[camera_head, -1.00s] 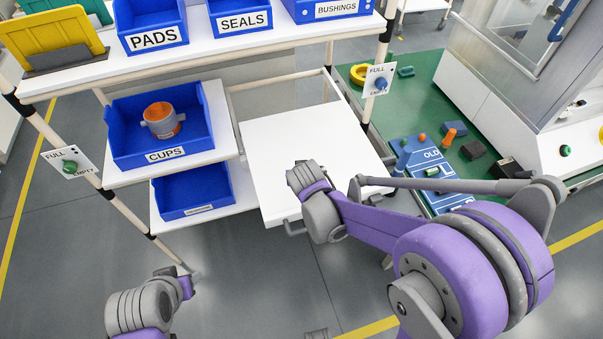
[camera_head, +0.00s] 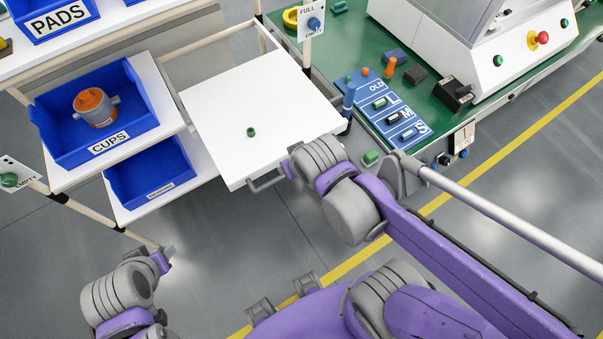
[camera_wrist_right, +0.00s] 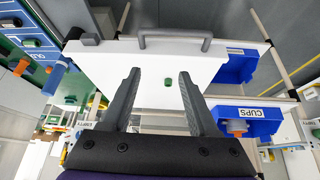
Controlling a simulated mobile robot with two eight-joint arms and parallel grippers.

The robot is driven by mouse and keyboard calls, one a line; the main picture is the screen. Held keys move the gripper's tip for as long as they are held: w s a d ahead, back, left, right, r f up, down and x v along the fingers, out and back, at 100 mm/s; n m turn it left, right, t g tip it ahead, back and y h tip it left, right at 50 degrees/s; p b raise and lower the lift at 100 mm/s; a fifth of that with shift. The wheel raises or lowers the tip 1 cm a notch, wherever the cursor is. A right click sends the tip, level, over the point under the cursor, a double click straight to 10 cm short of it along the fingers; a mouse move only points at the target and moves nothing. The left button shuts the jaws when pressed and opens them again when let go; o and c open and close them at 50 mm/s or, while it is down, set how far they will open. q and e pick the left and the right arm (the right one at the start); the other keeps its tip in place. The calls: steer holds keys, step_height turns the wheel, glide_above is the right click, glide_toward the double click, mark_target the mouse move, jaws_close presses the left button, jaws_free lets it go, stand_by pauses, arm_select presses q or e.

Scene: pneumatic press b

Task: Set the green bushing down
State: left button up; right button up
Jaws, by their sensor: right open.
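The small green bushing (camera_head: 250,132) stands alone on the white pull-out shelf (camera_head: 215,100) in the head view. It also shows in the right wrist view (camera_wrist_right: 168,82), in the gap between the fingers and apart from both. My right gripper (camera_wrist_right: 158,75) is open and empty. In the head view my right wrist is at the shelf's front right corner, and its fingers are hard to make out. My left gripper (camera_head: 165,258) is low at the left, away from the shelf; its jaws are too small to read.
A blue CUPS bin (camera_head: 135,125) holding an orange and grey part (camera_head: 97,108) is left of the shelf, with another blue bin (camera_head: 150,178) below it. At right, a blue marked board (camera_head: 365,85) lies on the green bench (camera_head: 345,40). The shelf is otherwise bare.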

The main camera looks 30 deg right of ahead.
steer(key=shift+n, duration=0.3)
steer(key=s, duration=0.4)
steer(key=shift+s+d+f, duration=0.1)
steer(key=shift+s+f, duration=0.2)
steer(key=shift+f, duration=0.05)
